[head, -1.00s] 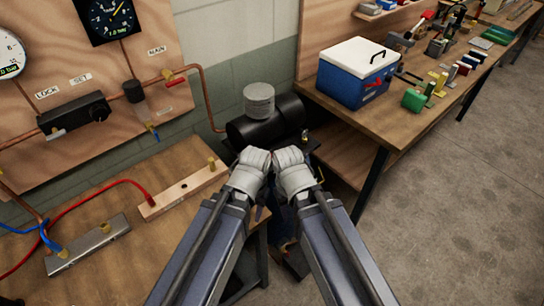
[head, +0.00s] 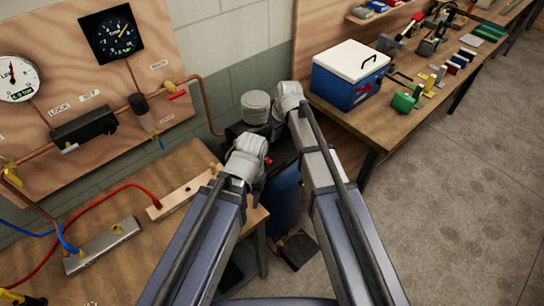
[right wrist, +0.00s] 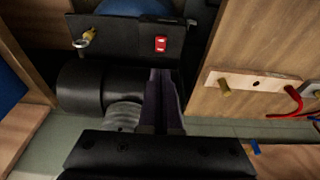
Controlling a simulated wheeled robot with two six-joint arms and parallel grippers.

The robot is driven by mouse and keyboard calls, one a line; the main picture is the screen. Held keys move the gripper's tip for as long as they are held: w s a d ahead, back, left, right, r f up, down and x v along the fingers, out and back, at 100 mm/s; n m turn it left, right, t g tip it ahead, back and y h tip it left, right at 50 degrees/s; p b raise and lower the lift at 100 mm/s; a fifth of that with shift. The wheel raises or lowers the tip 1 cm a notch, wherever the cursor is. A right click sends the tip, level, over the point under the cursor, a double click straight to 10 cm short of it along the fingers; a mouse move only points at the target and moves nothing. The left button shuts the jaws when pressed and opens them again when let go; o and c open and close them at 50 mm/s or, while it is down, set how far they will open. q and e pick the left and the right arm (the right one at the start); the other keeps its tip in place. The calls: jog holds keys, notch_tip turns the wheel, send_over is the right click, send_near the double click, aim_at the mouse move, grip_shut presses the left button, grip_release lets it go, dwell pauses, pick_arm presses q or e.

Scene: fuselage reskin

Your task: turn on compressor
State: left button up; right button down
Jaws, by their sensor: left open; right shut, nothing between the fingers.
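The compressor shows in the head view with a grey ribbed cylinder (head: 256,108) and a blue tank (head: 284,198) below. In the right wrist view its black plate (right wrist: 115,35) carries a red rocker switch (right wrist: 160,44). My right gripper (right wrist: 166,74) is shut and empty, its fingertips just short of the plate's edge near the switch. I cannot tell whether they touch the plate. In the head view my right wrist hides that gripper. My left gripper (head: 257,190) is open, left of the tank, mostly hidden by its own wrist.
A blue cooler box (head: 350,75) sits on the right bench. Open floor (head: 440,180) lies right.

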aim_at(271, 162)
jog(key=b+x, duration=0.8)
jog(key=s+b+x, duration=0.1)
jog(key=b+x, duration=0.4)
jog(key=shift+d+f, duration=0.2)
jog(key=shift+d, duration=0.1)
jog(key=shift+d+f+b, duration=0.1)
jog(key=shift+f+b, duration=0.25)
jog(key=shift+s+f+b, duration=0.2)
jog(key=shift+f+b, duration=0.25)
jog(key=shift+r, duration=0.15)
jog(key=shift+w+r, duration=0.1)
jog(key=shift+w, duration=0.05)
